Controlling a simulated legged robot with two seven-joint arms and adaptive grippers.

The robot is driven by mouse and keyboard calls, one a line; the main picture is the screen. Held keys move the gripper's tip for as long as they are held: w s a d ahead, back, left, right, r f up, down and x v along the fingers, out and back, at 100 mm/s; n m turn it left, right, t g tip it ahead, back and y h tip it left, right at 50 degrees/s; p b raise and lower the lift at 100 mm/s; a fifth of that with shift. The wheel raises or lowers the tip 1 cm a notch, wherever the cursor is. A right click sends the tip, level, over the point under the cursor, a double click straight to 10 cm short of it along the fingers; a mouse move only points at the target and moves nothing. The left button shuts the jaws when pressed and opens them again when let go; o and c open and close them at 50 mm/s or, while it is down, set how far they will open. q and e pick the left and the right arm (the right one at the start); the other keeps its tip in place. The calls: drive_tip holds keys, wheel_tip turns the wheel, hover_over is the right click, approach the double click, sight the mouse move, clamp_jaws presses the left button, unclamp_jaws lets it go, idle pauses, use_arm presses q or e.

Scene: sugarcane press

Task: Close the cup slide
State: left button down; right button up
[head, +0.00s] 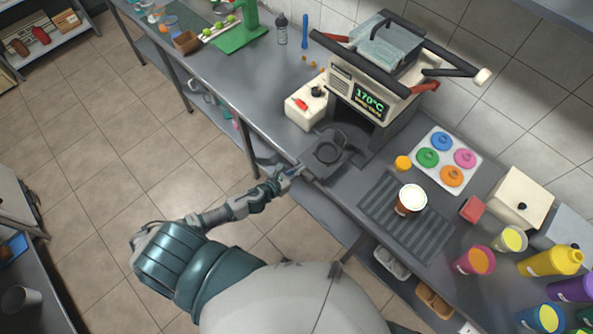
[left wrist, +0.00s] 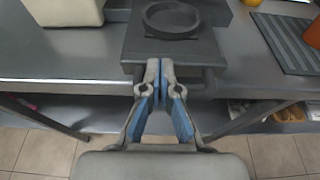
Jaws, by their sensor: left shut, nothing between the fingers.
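The cup slide (head: 338,168) is a dark flat plate with a round ring on it. It sticks out from the front of the press machine (head: 365,92) towards the counter's front edge. It also shows in the left wrist view (left wrist: 195,50), with its ring at the top. My left gripper (head: 298,169) is at the slide's front edge, with its fingers shut and nothing between them. In the left wrist view the closed fingertips (left wrist: 160,66) are at the slide's front bar; I cannot tell whether they touch it. My right gripper is not in view.
A cream box (head: 305,104) stands left of the slide. Right of it are a ribbed drip mat (head: 378,208) with a brown cup (head: 409,200), a small orange-yellow object (head: 402,163) and a white tray of coloured lids (head: 463,142). Open floor lies in front of the counter.

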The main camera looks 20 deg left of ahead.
use_arm(q)
drive_tip(key=p, duration=0.2)
approach(334, 141)
drive_tip(key=x, duration=0.3)
drive_tip(key=r+x, duration=0.1)
drive_tip(key=x, duration=0.2)
drive_tip(key=r+b+x, duration=0.1)
drive_tip(key=x, duration=0.2)
drive_tip(key=shift+w+d+f, duration=0.1)
drive_tip(key=shift+w, duration=0.55)
